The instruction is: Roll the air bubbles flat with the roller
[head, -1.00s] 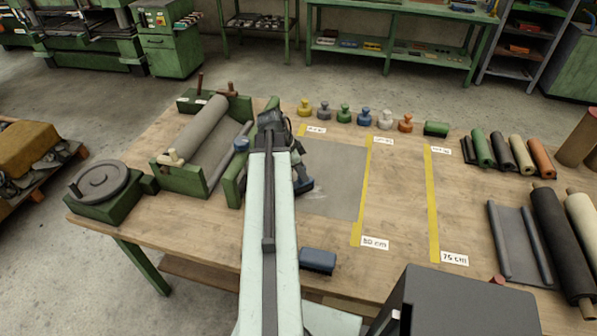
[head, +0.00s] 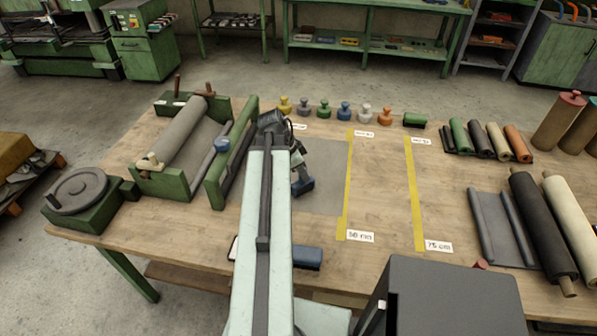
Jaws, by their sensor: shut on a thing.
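A flat grey sheet (head: 326,185) lies on the wooden table, its right edge along a yellow tape line labelled 50 cm. My gripper (head: 299,172) is over the sheet's left part, shut on a dark tool with a blue end, which I take as the roller (head: 303,187). The roller is low over the sheet; I cannot tell whether it touches. My arm hides the sheet's left side. No bubble shows clearly on the visible part of the sheet.
A green-framed roll stand (head: 170,185) is left of my arm. Several coloured knobbed stamps (head: 345,111) line the back. A dark blue block (head: 307,258) lies near the front edge. Rolls (head: 541,228) lie at right. The table between the yellow lines is clear.

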